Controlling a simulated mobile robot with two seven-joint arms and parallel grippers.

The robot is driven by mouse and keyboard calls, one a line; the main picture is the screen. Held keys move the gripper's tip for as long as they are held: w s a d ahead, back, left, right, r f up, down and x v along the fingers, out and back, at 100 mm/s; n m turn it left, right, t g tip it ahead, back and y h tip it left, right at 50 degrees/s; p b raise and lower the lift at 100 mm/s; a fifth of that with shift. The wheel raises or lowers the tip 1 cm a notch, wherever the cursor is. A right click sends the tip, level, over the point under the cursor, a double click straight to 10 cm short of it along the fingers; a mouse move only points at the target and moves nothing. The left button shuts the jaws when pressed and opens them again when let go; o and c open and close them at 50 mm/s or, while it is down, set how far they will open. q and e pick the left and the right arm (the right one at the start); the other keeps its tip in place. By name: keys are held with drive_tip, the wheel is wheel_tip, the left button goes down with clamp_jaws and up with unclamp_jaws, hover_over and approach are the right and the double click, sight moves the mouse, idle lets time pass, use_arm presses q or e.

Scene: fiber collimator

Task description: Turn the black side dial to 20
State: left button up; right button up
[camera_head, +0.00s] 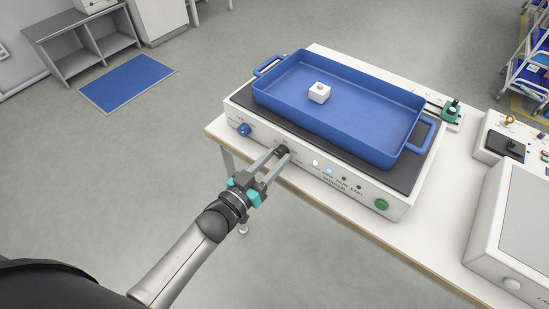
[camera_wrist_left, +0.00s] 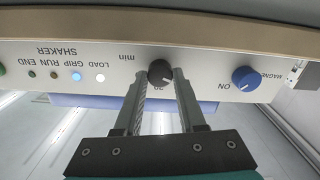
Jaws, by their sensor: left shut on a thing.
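The black dial (camera_head: 283,150) is on the white front panel of the shaker (camera_head: 345,184). In the left wrist view, upside down, the dial (camera_wrist_left: 160,73) sits between "min" and the blue knob, with a small white mark on its face. A number printed beside it is partly hidden and too small to read surely, so I cannot tell the exact setting. My left gripper (camera_head: 280,153) reaches the panel from the front, shut on the dial, one finger on each side; the same gripper (camera_wrist_left: 161,77) shows in the wrist view. My right gripper is not in view.
A blue knob (camera_head: 243,129) is left of the dial. Indicator lights and a green button (camera_head: 381,204) are to its right. A blue tray (camera_head: 330,129) with a white block (camera_head: 319,93) sits on the shaker. Other devices stand at the table's right. Floor in front is clear.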

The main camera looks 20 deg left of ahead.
use_arm(q)
clamp_jaws()
drive_tip(key=m+p, duration=0.1)
drive_tip(key=m, duration=0.2)
drive_tip(key=shift+m, duration=0.3)
drive_tip(key=m, duration=0.2)
drive_tip(key=shift+m, duration=0.4)
drive_tip(key=m, duration=0.4)
drive_tip(key=shift+m, duration=1.6)
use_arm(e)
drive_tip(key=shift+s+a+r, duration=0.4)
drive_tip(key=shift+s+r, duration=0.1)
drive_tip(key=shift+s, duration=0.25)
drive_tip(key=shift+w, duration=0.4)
